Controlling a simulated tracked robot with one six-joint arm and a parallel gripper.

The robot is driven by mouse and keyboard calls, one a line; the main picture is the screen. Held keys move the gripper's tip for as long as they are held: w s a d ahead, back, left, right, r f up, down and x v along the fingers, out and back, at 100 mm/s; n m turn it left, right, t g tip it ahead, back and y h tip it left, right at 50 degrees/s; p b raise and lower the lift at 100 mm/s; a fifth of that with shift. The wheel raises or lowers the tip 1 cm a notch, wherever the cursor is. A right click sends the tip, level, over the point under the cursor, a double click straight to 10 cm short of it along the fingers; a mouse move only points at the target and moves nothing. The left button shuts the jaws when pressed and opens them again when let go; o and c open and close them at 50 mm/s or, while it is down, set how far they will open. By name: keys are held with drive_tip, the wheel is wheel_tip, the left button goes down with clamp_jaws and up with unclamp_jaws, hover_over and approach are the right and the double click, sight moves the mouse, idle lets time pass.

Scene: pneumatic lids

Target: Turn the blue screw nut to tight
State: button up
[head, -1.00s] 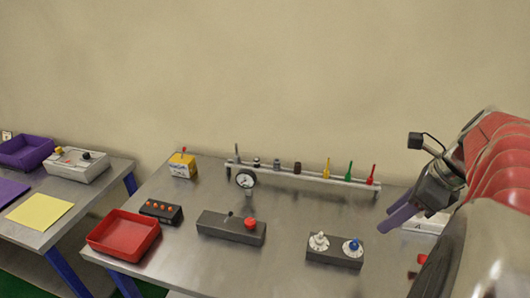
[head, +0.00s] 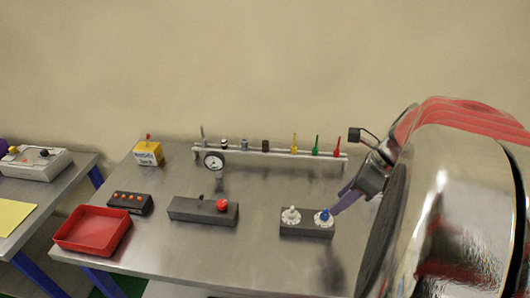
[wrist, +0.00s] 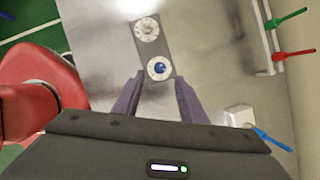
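The blue screw nut (head: 325,213) sits on a white dial at the right end of a dark block (head: 306,231). A pale nut on its own white dial (head: 291,214) is at the block's left end. In the wrist view the blue nut (wrist: 159,68) lies just beyond and between the fingertips of my gripper (wrist: 158,82). My gripper's purple fingers are apart, with nothing held between them. In the head view my gripper (head: 338,206) is close beside the blue nut. I cannot tell whether a finger touches it or how high it hovers.
A rail with a gauge and coloured tools (head: 270,151) runs along the back. A dark block with a red button (head: 222,205), a red tray (head: 93,231), a button box (head: 130,203) and a yellow box (head: 148,153) stand to the left. The table's front middle is clear.

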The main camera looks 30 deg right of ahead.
sight(328, 217)
drive_tip(key=x, duration=0.6)
drive_tip(key=shift+w+a+f, duration=0.1)
drive_tip(key=shift+w+f, duration=0.05)
drive_tip(key=shift+f, duration=0.15)
clamp_jaws()
